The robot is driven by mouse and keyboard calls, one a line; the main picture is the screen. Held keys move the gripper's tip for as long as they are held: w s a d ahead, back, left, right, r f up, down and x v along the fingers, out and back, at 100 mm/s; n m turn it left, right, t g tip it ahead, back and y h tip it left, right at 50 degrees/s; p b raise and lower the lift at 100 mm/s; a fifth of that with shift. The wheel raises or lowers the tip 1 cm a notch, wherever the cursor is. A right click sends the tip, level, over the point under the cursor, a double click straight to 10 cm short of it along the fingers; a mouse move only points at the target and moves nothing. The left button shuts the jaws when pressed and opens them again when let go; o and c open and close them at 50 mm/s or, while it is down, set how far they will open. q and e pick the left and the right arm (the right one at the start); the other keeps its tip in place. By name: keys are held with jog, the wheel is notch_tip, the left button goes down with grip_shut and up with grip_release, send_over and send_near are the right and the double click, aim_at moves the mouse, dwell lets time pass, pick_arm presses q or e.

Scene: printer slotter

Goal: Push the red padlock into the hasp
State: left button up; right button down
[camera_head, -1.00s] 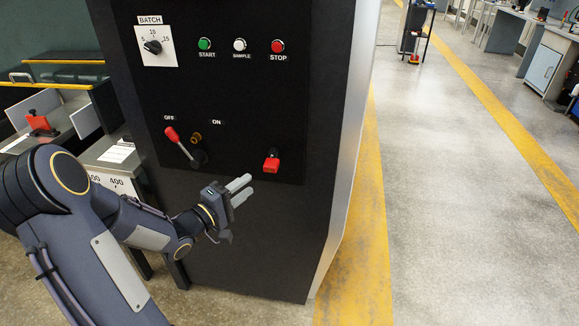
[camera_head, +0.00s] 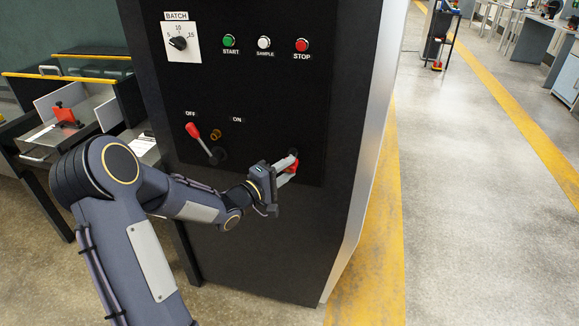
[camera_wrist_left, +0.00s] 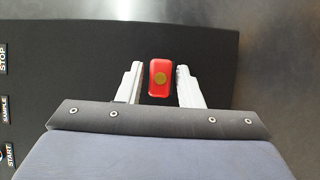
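The red padlock (camera_head: 291,166) is at the lower right of the black panel, partly hidden by my left gripper in the head view. In the left wrist view the padlock (camera_wrist_left: 160,79) shows its red end with a brass-coloured round spot. My left gripper (camera_head: 285,170) is at the padlock. In the left wrist view its pale fingers (camera_wrist_left: 160,85) stand open on either side of the padlock, with a gap on both sides. The hasp is hidden behind the padlock and fingers. My right gripper is not in view.
The panel carries a red-handled lever (camera_head: 193,130) on the OFF side, a brass-coloured part (camera_head: 215,135), a BATCH knob (camera_head: 178,43), and START (camera_head: 229,41), SAMPLE and STOP (camera_head: 302,45) buttons. Open floor (camera_head: 460,200) lies to the right of the cabinet.

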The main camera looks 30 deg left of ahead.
pick_arm(q)
grip_shut()
jog(key=shift+s+d+f, duration=0.1)
jog(key=shift+s+d, duration=0.1)
jog(key=shift+s, duration=0.6)
jog(key=shift+s+d, duration=0.15)
jog(key=shift+s, duration=0.7)
jog(key=shift+s+d+f, duration=0.1)
jog(key=shift+s+d, duration=0.1)
jog(key=shift+s, duration=0.6)
